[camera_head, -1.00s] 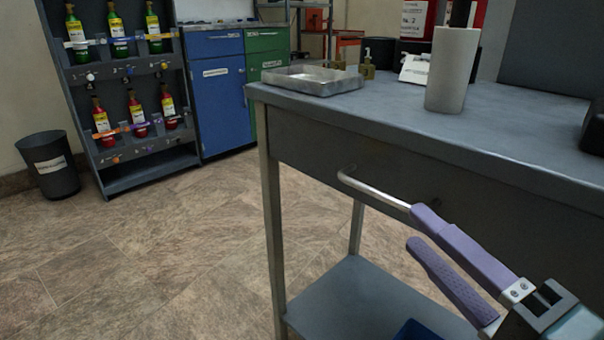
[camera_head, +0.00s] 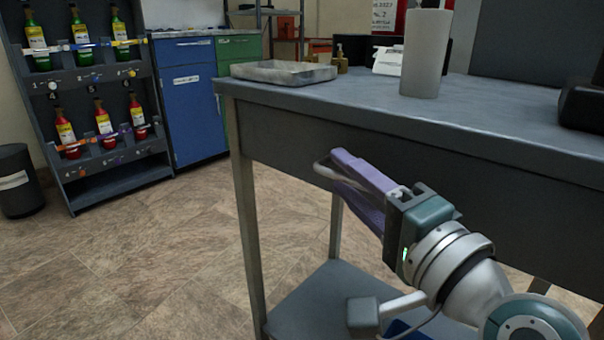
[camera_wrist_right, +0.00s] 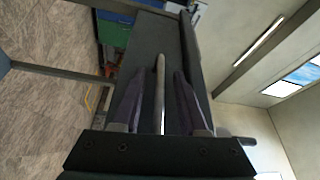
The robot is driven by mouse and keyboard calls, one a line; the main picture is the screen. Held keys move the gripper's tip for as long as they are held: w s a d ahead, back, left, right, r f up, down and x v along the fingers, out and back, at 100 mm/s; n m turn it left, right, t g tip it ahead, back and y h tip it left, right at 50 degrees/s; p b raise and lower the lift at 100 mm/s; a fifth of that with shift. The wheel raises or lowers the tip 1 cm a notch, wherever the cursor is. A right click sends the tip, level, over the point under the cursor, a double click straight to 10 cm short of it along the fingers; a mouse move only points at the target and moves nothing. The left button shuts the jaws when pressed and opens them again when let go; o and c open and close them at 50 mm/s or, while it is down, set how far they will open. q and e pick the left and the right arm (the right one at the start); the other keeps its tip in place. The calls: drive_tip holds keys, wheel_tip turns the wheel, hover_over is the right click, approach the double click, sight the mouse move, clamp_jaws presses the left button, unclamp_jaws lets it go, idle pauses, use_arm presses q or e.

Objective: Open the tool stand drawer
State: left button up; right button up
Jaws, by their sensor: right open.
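The tool stand (camera_head: 395,122) is a grey metal table with a drawer (camera_head: 285,140) under its top. The drawer has a silver bar handle (camera_head: 322,168); in the head view my gripper covers most of it. My right gripper (camera_head: 340,168) has purple fingers and is at the handle. In the right wrist view the handle (camera_wrist_right: 160,90) runs lengthwise between the two spread fingers of the right gripper (camera_wrist_right: 157,85), with a gap on each side. The drawer front looks flush with the stand. My left gripper is not in view.
On the stand top are a metal tray (camera_head: 284,73), a paper roll (camera_head: 426,52) and a black object (camera_head: 582,108) at the right. A lower shelf (camera_head: 310,300) lies below my arm. A bottle rack (camera_head: 90,100) and blue cabinet (camera_head: 190,95) stand behind.

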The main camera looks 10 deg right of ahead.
clamp_jaws()
idle(1.4)
